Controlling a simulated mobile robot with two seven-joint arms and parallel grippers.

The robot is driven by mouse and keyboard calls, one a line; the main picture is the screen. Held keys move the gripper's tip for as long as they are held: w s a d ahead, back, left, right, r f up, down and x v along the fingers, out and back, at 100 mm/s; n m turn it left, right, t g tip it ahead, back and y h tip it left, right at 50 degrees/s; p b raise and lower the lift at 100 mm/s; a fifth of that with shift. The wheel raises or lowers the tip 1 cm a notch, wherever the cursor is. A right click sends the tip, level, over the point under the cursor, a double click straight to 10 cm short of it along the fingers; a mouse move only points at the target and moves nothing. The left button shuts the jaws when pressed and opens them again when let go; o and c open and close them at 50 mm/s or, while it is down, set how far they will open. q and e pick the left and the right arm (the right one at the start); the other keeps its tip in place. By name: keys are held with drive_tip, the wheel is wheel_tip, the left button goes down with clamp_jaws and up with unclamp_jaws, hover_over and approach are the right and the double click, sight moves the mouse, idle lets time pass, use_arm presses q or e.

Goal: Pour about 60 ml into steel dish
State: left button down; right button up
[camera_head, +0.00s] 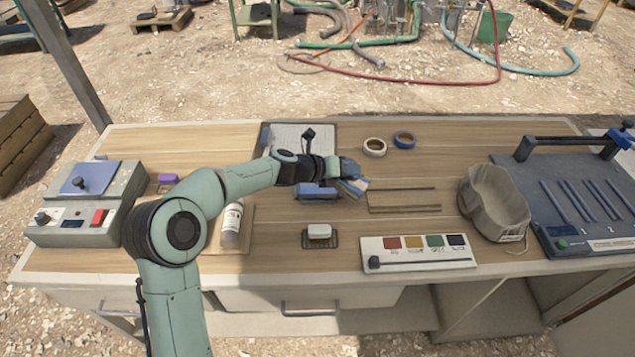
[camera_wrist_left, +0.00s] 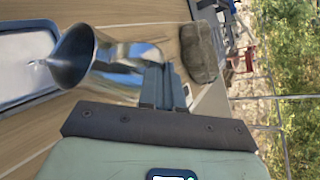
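My left gripper (camera_head: 354,184) is above the middle of the bench, its fingers small and partly hidden in the head view. In the left wrist view its fingers (camera_wrist_left: 165,88) are close together against a shiny steel vessel (camera_wrist_left: 125,72) and appear shut on it. The vessel lies across the picture, its dark flared mouth pointing left, on the side of a shallow tray. I cannot see any liquid or level. I cannot pick out the steel dish for certain. My right gripper is not in view.
Around my gripper are a blue object (camera_head: 318,191), tape rolls (camera_head: 374,147), a small white block (camera_head: 319,231), a colour-patch board (camera_head: 418,262) and a hat (camera_head: 490,195). A white bottle (camera_head: 231,224) stands at left.

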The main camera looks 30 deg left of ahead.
sight(362, 188)
use_arm(q)
drive_tip(key=shift+a+r, duration=0.15)
drive_tip(key=shift+a, duration=0.1)
